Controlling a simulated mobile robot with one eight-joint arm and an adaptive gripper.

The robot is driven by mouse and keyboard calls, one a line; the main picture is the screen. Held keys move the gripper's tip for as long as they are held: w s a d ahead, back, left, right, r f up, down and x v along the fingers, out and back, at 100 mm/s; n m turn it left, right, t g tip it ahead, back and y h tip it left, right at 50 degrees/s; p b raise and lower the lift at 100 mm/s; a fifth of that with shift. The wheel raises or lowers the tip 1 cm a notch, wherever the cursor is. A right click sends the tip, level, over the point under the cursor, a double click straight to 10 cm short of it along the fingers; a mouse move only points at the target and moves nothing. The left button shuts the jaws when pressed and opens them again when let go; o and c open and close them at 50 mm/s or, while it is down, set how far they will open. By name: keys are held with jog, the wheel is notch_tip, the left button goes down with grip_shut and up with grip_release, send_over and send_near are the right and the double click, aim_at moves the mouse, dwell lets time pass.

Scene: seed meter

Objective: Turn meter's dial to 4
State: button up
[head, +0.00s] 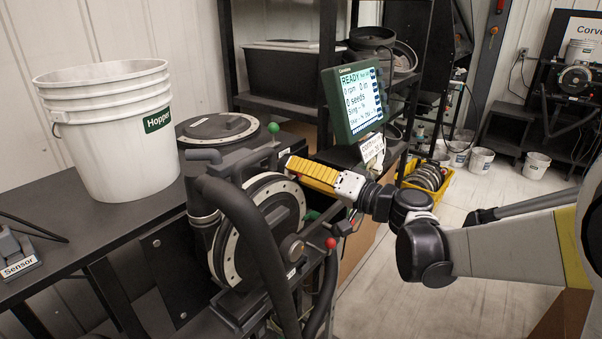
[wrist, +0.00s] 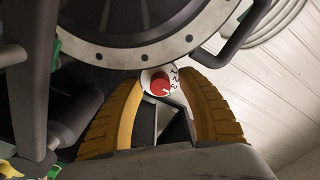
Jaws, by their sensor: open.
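The meter (head: 232,235) is a dark machine with a pale bolted ring; that ring's rim (wrist: 128,58) fills the top of the wrist view. Below the rim is a small red dial (wrist: 160,86) on a white plate with dark numerals. A pale mark on the dial seems to point to the lower right; the exact number is too small to tell. My gripper (wrist: 160,80) is open, its yellow fingers on either side of the dial, apparently apart from it. In the head view my gripper (head: 291,164) reaches the meter's upper right, and the dial is hidden.
A black bent handle (wrist: 245,35) stands right of the dial. Levers with a green ball (head: 273,128) and a red ball (head: 331,243) stick out of the meter. A monitor (head: 356,100) stands behind my gripper, and a white bucket (head: 108,130) is on the bench.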

grip_shut()
jog(key=shift+m+p, duration=0.3)
jog(key=shift+m, duration=1.2)
grip_release()
jog(key=shift+d, duration=0.1)
jog(key=v, duration=1.2)
